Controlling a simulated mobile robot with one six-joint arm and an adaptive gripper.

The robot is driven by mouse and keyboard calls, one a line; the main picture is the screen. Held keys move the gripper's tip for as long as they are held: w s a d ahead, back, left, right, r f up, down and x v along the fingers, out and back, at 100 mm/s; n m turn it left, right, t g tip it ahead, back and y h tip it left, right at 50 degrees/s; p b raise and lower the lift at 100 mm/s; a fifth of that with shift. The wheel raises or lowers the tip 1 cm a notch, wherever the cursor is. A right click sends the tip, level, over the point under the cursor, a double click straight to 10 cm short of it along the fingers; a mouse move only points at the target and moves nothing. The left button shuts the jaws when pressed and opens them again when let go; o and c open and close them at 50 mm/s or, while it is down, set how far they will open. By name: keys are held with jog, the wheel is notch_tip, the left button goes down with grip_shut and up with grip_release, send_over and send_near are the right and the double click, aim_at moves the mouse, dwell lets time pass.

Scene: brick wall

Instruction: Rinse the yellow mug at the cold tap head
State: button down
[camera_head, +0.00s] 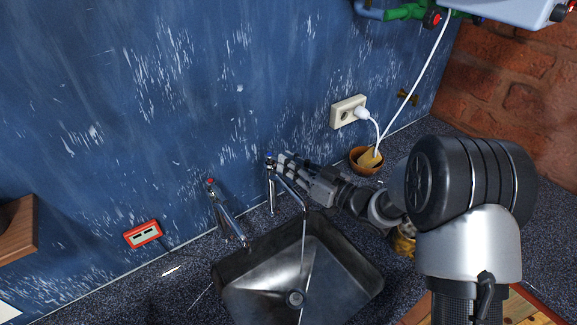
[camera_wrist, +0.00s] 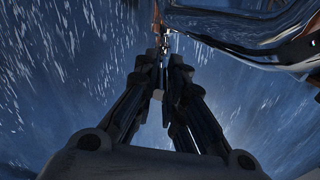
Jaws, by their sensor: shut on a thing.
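The cold tap head (camera_head: 272,190), with a blue top, stands behind the sink. A thin stream of water (camera_head: 303,245) runs from its spout into the sink (camera_head: 262,285). My gripper (camera_head: 283,163) reaches in from the right and is shut at the top of this tap, on its blue-marked handle. In the wrist view my gripper's fingers (camera_wrist: 163,60) meet close together near the shiny metal tap (camera_wrist: 225,22). A yellow object (camera_head: 404,243), perhaps the yellow mug, stands on the counter right of the sink, largely hidden by my arm.
A red-topped tap (camera_head: 225,215) stands left of the cold one. A brown bowl (camera_head: 361,168) with a sponge (camera_head: 371,157) sits behind my arm, below a wall socket (camera_head: 345,111) with a white cable. A red-framed item (camera_head: 143,234) is at left.

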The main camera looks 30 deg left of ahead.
jog(key=c, duration=1.7)
grip_release()
jog(key=shift+o, duration=0.2)
jog(key=shift+d, duration=0.1)
jog(key=v, duration=1.2)
